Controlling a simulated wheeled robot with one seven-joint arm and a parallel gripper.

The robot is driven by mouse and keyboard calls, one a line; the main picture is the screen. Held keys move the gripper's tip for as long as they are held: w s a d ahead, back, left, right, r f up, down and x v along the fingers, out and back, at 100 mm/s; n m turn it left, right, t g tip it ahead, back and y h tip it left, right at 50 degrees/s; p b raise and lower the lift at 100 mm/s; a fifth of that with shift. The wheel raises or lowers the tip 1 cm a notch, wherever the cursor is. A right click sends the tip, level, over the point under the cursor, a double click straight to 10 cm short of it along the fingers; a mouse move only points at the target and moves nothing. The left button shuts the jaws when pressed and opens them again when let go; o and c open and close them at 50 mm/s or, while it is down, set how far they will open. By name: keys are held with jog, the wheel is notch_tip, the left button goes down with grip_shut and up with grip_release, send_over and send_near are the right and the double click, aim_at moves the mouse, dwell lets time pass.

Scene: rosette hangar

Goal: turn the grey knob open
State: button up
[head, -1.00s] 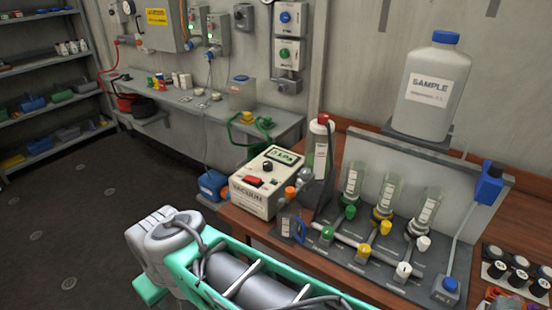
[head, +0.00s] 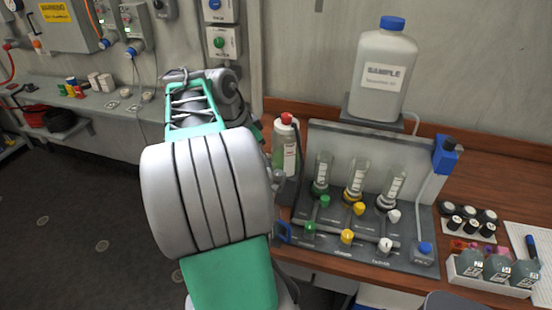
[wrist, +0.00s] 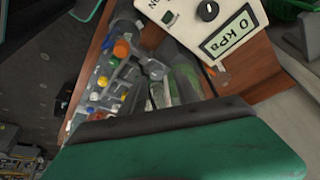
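A grey manifold rack (head: 335,257) stands on the wooden bench, with green, yellow and pale knobs in two rows. The pale knobs, white or light grey, are at the right: an upper one (head: 394,216) below the right glass tube and a lower one (head: 385,245) at the front. I cannot tell for sure which knob is the grey one. My gripper (wrist: 185,125) shows in the wrist view as a green part with a dark edge. Its fingertips are not clear there, and my arm hides it in the head view. The rack's coloured knobs lie beyond it, apart from it.
A vacuum box reading 0 kPa (wrist: 205,30) is close in the wrist view. A red-capped bottle (head: 286,150) stands left of the rack. A SAMPLE bottle (head: 386,75) stands above and behind it. Black-capped vials (head: 468,222) and a white tray (head: 490,285) are at the right.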

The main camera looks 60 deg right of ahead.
aim_at(278, 173)
jog(key=shift+m, duration=0.6)
jog(key=s+d+f, duration=0.1)
jog(key=f, duration=0.1)
jog(key=s+d+f, duration=0.1)
jog(key=f, duration=0.1)
jog(key=s+d+f, duration=0.1)
jog(key=f, duration=0.1)
jog(key=shift+s+d+f, duration=0.25)
jog(key=shift+d+f, duration=0.05)
jog(key=shift+f, duration=0.1)
jog(key=shift+c, duration=0.3)
grip_shut()
